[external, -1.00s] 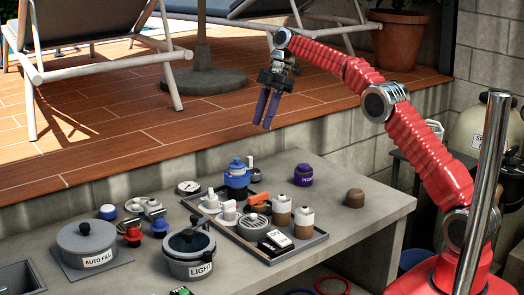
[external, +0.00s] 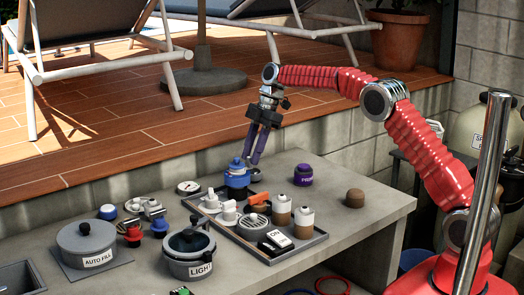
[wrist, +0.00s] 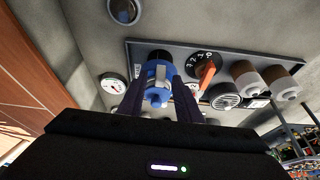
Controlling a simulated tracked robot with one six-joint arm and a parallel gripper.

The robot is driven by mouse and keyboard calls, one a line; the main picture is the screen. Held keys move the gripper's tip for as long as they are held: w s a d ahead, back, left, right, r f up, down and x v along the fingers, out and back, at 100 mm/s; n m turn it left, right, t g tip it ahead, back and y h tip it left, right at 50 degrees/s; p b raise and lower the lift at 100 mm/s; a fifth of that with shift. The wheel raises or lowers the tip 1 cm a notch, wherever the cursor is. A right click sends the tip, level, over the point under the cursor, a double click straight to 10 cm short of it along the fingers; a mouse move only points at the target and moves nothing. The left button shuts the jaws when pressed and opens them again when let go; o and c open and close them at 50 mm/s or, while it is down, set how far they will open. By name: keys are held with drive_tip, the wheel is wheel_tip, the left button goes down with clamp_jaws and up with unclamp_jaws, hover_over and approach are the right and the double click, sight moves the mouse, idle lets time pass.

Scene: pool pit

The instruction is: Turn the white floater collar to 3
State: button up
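A blue floater (external: 237,178) with a blue cap and a pale band stands upright at the back of the grey tray. The wrist view shows it (wrist: 158,88) between my finger pads, with a whitish collar (wrist: 152,72) partly visible on it. I cannot read any number on this collar.
The tray (external: 296,254) also holds two white-and-brown bottles (external: 281,210), a round grille (external: 254,227) and an ON switch (external: 276,239). Pots (external: 87,240) stand at the left.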

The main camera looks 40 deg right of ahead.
drive_tip(key=shift+c, duration=0.4)
clamp_jaws()
drive_tip(key=shift+s+m, duration=0.2)
drive_tip(key=shift+m, duration=0.2)
drive_tip(key=s+m, duration=0.1)
drive_tip(key=m+t, duration=0.1)
drive_tip(key=m, duration=0.1)
drive_tip(key=shift+s+a+m+t, duration=0.3)
drive_tip(key=shift+s, duration=0.1)
drive_tip(key=m, duration=0.2)
drive_tip(key=s+a+m+t+h, duration=0.1)
drive_tip(key=m, duration=0.1)
drive_tip(key=shift+s+a, duration=0.1)
drive_tip(key=shift+s, duration=0.2)
drive_tip(key=a+m+h, duration=0.1)
drive_tip(key=m, duration=0.1)
drive_tip(key=s+a+m+t+h, duration=0.1)
drive_tip(key=m, duration=0.2)
drive_tip(key=shift+s+a, duration=0.1)
drive_tip(key=shift+s, duration=0.05)
drive_tip(key=m, duration=0.1)
drive_tip(key=a+m+h, duration=0.1)
drive_tip(key=m, duration=0.1)
drive_tip(key=shift+s+a+t, duration=0.15)
drive_tip(key=shift+a+t, duration=0.15)
drive_tip(key=shift+a+m+h, duration=0.45)
drive_tip(key=shift+m+h, duration=0.15)
drive_tip(key=shift+m, duration=0.6)
